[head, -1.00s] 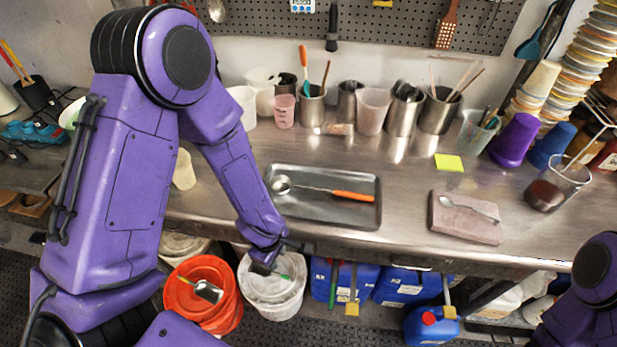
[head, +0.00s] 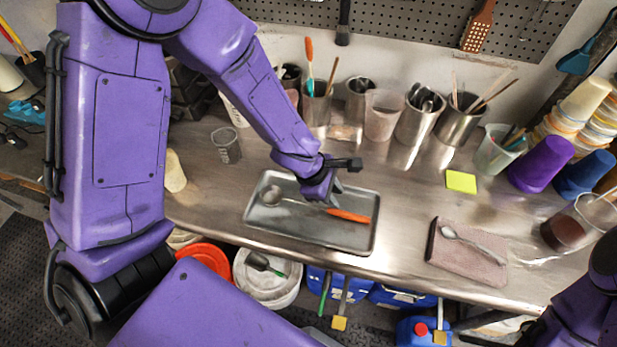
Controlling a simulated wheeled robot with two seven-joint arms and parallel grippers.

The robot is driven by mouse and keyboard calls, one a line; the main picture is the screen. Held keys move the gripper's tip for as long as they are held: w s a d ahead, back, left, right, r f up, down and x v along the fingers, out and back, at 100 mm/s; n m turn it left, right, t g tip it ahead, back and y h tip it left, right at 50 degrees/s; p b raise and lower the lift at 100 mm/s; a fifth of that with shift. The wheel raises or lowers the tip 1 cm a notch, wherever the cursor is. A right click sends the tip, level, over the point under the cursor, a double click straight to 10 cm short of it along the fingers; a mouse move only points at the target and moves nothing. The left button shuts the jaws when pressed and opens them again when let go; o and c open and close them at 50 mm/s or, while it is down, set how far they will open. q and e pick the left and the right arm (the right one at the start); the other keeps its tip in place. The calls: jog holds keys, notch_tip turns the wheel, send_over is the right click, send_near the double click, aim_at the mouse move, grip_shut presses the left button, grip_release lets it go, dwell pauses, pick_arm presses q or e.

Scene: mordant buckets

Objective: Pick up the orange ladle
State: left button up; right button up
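The orange ladle lies in a shallow grey metal tray (head: 362,243) on the steel bench. Its round metal bowl (head: 271,195) is at the tray's left and its orange handle (head: 349,215) points right. My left gripper (head: 331,199) reaches down over the tray, at the left end of the orange handle. It hides part of the ladle's shaft. Its fingertips are small and partly hidden by the wrist, so I cannot tell whether they are open, shut or touching the ladle. My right gripper is out of view; only part of my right arm shows at the lower right.
Metal pots of tools (head: 420,118) line the back. A pink-grey block (head: 463,262) with a spoon (head: 475,244) lies right of the tray. A white bucket (head: 266,284) stands below the bench edge.

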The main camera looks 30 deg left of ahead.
aim_at(343, 214)
pick_arm(q)
jog(key=f+b, duration=0.1)
jog(key=d+f, duration=0.1)
jog(key=f, duration=0.1)
jog(key=shift+f+b, duration=0.25)
jog(key=shift+b, duration=0.1)
jog(key=shift+f, duration=0.35)
jog(key=b+x, duration=0.3)
jog(key=x, duration=0.2)
jog(key=shift+w+d+f+b, duration=0.15)
jog(key=shift+w+f+b, duration=0.1)
jog(key=shift+f+b, duration=0.1)
jog(key=shift+s+r, duration=0.15)
grip_shut()
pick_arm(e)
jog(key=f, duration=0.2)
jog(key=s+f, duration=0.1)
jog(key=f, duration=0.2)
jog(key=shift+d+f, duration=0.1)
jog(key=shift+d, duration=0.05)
